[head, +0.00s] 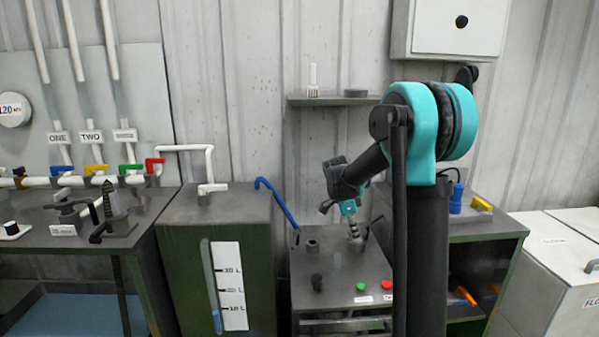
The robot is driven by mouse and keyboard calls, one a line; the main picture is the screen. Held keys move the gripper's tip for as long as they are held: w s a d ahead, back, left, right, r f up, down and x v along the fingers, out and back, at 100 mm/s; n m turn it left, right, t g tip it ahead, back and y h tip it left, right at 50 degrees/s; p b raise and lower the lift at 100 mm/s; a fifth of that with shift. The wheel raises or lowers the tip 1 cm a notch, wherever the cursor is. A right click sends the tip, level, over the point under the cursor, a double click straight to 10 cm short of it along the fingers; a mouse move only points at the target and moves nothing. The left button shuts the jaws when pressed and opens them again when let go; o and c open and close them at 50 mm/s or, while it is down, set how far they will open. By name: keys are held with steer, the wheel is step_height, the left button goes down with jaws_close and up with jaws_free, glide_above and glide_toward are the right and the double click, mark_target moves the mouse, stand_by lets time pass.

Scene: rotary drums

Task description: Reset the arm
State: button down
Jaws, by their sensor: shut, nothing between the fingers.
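My arm reaches from the teal and black shoulder at the right down and left over the dark metal worktop (335,276). The wrist is bent downward, with a teal section below it. My gripper (357,243) points down at the back of this worktop, small in the view. It is shut with nothing held. I cannot tell whether its tip touches the worktop or a fitting there. Part of the worktop's right side is hidden behind my arm.
A green tank (220,255) with a level gauge stands left of the worktop. A blue bent lever (277,208) rises between them. A shelf (335,100) hangs behind the arm, and a white wall box (458,30) above it. Green (360,287) and red (387,284) buttons sit at the front.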

steer(key=s+f+n+t+y, duration=0.2)
steer(key=s+f+n, duration=0.2)
steer(key=s+n, duration=0.5)
steer(key=s+f+n+t+y, duration=0.1)
steer(key=s+n, duration=0.8)
steer(key=s, duration=0.9)
step_height(320, 180, down, 3)
steer(key=shift+s+r+t+y, duration=0.15)
steer(key=shift+t+y, duration=0.25)
steer(key=shift+t, duration=0.3)
